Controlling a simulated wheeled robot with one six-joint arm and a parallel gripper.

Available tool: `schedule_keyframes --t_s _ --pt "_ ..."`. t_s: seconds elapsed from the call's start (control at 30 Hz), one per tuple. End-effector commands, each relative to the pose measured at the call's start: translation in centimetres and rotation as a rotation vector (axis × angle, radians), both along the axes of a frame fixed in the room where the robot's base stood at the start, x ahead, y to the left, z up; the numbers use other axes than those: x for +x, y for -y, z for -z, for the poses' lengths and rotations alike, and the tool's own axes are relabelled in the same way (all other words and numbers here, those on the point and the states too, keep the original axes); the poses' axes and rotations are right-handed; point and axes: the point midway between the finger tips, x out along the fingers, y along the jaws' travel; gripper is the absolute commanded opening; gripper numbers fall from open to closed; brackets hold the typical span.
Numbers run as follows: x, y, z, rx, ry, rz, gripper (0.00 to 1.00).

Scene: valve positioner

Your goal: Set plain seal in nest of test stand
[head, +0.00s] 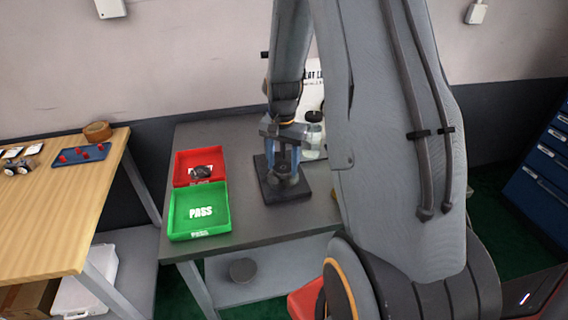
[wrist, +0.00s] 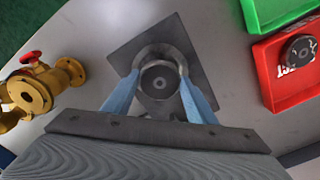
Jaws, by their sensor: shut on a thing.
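The test stand is a dark square base plate (head: 310,194) on the grey table, with a round grey nest on it. It shows from above in the wrist view (wrist: 128,52). My gripper (wrist: 160,76) points down over the stand, its two blue fingers on either side of a round grey piece with a small centre, the plain seal (wrist: 160,84). The fingers are shut on it. The seal appears centred over the nest, but whether it touches the nest is hidden. In the head view my gripper (head: 283,150) is over the stand.
A green PASS tray (head: 172,222) is empty; a red tray (head: 180,160) holds a dark round part (head: 201,172). A yellow valve (wrist: 32,92) with a red handle stands on the stand's other side. A wooden bench (head: 50,215) is at left.

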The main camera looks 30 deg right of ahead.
Motion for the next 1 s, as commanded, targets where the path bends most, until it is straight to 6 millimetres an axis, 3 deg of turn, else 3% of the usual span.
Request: schedule_keyframes --t_s 0.97,1.0 --pt "0.0 0.0 2.1 -0.001 0.002 -0.001 0.16" --pt "0.0 0.0 2.1 0.000 0.001 -0.001 0.58"
